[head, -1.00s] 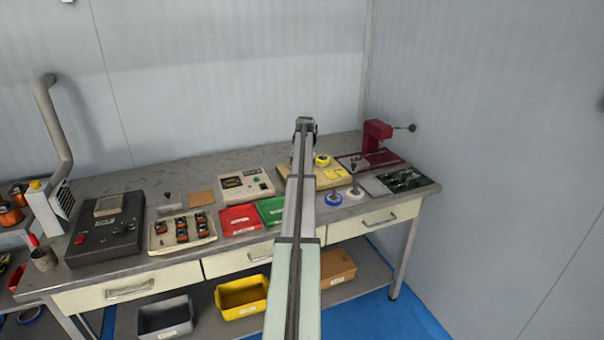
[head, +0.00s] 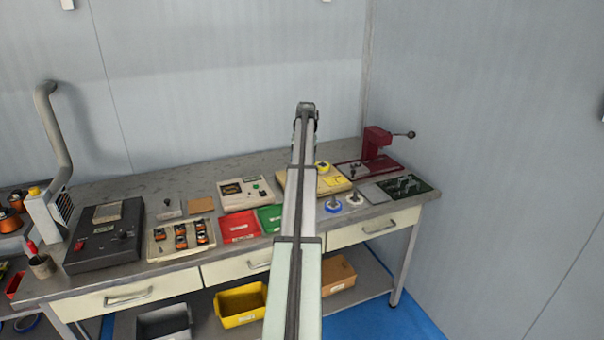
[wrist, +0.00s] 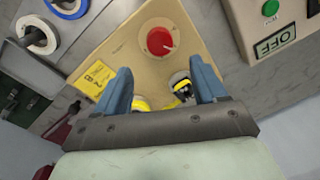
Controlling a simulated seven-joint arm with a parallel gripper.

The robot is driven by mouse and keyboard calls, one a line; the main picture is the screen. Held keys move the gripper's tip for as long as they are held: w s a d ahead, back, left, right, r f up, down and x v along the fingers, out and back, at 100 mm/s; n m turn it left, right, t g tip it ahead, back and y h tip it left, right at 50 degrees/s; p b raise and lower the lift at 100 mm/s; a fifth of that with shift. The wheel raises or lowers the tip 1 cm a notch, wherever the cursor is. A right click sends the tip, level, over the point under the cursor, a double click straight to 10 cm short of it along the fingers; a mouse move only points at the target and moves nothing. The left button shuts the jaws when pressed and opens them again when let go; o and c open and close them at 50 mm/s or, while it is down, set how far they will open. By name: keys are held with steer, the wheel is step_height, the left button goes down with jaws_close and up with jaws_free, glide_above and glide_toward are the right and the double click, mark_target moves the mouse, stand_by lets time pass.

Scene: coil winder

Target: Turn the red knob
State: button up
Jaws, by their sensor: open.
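The red knob (wrist: 160,41) is round with a pale pointer mark and sits on a beige box (wrist: 130,45), shown in the wrist view. In the head view the same box (head: 334,184) stands on the bench, and my arm hides the knob. My gripper (wrist: 160,67) is open, its two blue fingers apart and nothing between their tips. In the wrist view the knob lies beyond the fingertips, roughly centred between them. In the head view my gripper (head: 306,110) is at the far end of the arm, over the back of the bench.
Yellow-and-black parts (wrist: 182,88) are close to the fingers on the box. A white unit with a green button (wrist: 270,8) stands beside it. Wire spools (head: 333,204), a red press (head: 376,143) and red and green trays (head: 239,225) crowd the bench.

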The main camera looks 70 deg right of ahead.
step_height(320, 180, up, 6)
steer(key=shift+s+f, duration=0.15)
steer(key=shift+f, duration=0.1)
stand_by(0.5)
